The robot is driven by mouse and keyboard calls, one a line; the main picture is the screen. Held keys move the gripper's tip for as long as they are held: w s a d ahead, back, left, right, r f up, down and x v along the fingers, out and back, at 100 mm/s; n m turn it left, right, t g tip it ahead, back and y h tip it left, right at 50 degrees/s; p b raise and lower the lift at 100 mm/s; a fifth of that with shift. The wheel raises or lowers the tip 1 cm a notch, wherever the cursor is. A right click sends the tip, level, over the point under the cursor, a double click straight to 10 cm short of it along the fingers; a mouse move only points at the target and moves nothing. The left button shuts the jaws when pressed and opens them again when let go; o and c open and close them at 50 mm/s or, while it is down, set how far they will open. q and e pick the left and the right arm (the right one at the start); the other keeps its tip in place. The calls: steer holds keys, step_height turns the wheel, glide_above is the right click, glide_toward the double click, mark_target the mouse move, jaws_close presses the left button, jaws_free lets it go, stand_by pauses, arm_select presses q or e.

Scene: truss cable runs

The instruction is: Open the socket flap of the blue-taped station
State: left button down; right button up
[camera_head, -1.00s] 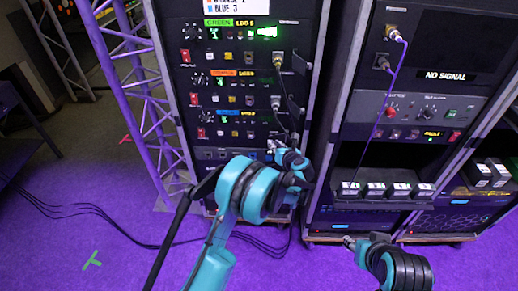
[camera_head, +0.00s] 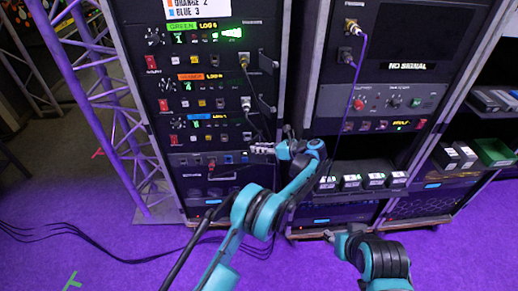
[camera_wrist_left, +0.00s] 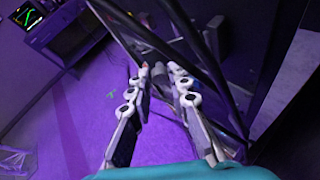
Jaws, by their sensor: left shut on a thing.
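The blue-taped station (camera_head: 198,117) is the third row of the left rack, under the green and orange rows. Its socket (camera_head: 247,136) is at the row's right end; its flap is too small and dark to make out. My left gripper (camera_head: 258,148) is just below and right of that socket, pointing left across the rack front. In the left wrist view its fingers (camera_wrist_left: 158,75) are shut on a small grey cylindrical piece (camera_wrist_left: 160,71), which looks like a cable plug. My right gripper (camera_head: 333,237) hangs low near the floor, its fingertips too small to judge.
The right rack (camera_head: 375,100) carries a purple cable (camera_head: 360,75).

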stand_by(0.4)
arm_select(q)
steer(key=c, duration=1.4)
jaws_free()
step_height(320, 180, up, 10)
